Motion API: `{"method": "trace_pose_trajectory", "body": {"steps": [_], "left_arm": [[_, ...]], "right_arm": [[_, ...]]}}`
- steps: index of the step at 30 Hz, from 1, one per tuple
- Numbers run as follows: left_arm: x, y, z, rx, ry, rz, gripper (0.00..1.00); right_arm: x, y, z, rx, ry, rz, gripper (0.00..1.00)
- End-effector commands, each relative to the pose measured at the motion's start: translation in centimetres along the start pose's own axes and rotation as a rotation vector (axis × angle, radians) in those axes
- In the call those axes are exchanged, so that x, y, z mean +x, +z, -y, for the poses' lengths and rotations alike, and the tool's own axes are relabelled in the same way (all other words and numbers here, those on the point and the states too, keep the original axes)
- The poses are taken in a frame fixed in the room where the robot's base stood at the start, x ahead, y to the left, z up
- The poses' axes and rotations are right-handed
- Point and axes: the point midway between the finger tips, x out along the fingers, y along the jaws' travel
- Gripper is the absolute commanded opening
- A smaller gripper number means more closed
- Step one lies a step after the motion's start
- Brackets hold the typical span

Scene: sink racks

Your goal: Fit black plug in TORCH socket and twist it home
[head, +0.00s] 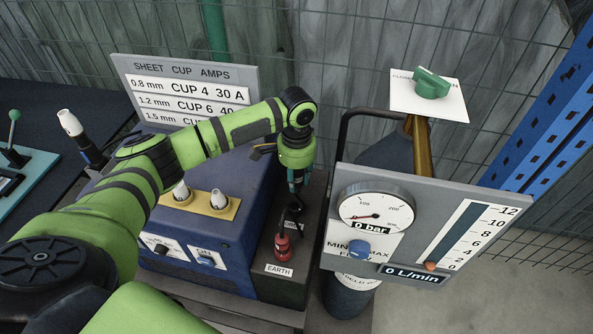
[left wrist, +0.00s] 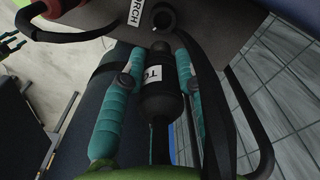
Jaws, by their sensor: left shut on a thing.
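My left gripper (head: 296,184) reaches down over the dark front panel at the right side of the blue machine. In the left wrist view its teal fingers (left wrist: 157,65) are shut on the black plug (left wrist: 158,100), one on each side. The plug has a white label, partly readable as "TO". Its end points at the round black TORCH socket (left wrist: 163,19), beside the TORCH label (left wrist: 136,11). A small gap seems to lie between plug and socket. A small teal and green shape (left wrist: 12,45) at the wrist view's left edge looks like my right gripper, cut off.
A red plug (head: 282,246) sits by the EARTH label (head: 279,269), close to the TORCH socket. The gauge panel (head: 483,206) and cylinder stand just right. The blue machine (head: 222,273) is left, with white-tipped items on its yellow strip. A black cable runs beside the gripper.

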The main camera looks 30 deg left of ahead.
Motion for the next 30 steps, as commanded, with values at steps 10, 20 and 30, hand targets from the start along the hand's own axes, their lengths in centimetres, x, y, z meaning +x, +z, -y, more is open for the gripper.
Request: {"method": "trace_pose_trajectory", "body": {"steps": [10, 20, 30], "left_arm": [[0.7, 0.1, 0.6, 0.037, 0.0, -0.004, 0.0], [0.3, 0.1, 0.6, 0.021, 0.001, 0.001, 0.0], [4.4, 0.1, 0.6, 0.021, 0.001, 0.0, 0.0]], "right_arm": [[-0.2, 0.4, 1.2, -0.002, -0.016, 0.007, 0.4], [-1.9, -0.2, 0.0, 0.001, -0.001, 0.0, 0.4], [0.3, -0.1, 0.0, 0.002, 0.0, -0.003, 0.4]]}}
